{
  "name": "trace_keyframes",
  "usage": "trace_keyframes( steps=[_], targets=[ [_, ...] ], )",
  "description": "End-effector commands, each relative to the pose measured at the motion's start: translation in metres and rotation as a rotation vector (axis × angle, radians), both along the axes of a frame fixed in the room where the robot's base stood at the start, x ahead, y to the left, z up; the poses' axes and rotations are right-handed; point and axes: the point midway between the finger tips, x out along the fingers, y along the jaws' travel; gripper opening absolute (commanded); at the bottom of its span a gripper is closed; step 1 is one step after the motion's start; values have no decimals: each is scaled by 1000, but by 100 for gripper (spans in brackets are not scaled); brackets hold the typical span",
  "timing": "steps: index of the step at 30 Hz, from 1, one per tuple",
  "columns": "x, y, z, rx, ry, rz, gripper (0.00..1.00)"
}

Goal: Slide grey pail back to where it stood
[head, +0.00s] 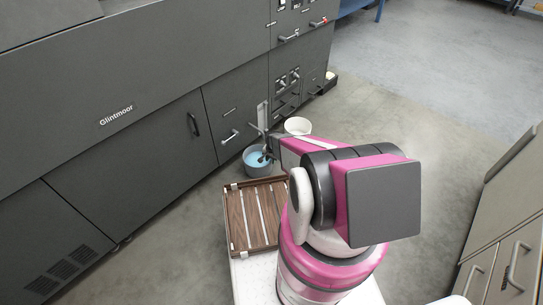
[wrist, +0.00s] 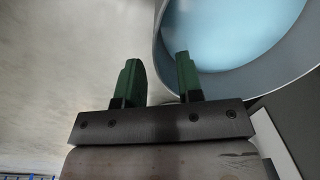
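The grey pail (head: 252,170) stands on the floor by the dark machine front, with light blue inside it. In the wrist view the pail's grey rim (wrist: 157,42) and pale blue inside fill the upper right. My gripper (wrist: 159,68) has two green fingers standing apart with nothing held between them. The right finger overlaps the pail's rim and inside in the picture, and the left finger is over bare floor. I cannot tell whether they touch the wall. In the head view my gripper (head: 265,156) is at the pail, partly hidden by my arm.
A white round container (head: 298,126) stands just beyond the pail. A brown slatted tray (head: 235,222) lies nearer me. The dark machine (head: 160,140) with handles runs along the left. Grey cabinets (head: 505,250) are at right. Open floor (head: 430,110) lies at upper right.

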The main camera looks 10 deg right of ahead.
Motion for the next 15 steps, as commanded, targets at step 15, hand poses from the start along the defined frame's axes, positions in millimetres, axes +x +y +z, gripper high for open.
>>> trace_keyframes(
  steps=[15],
  targets=[
    [1, 2, -39, 0, 0, 0, 34]
  ],
)
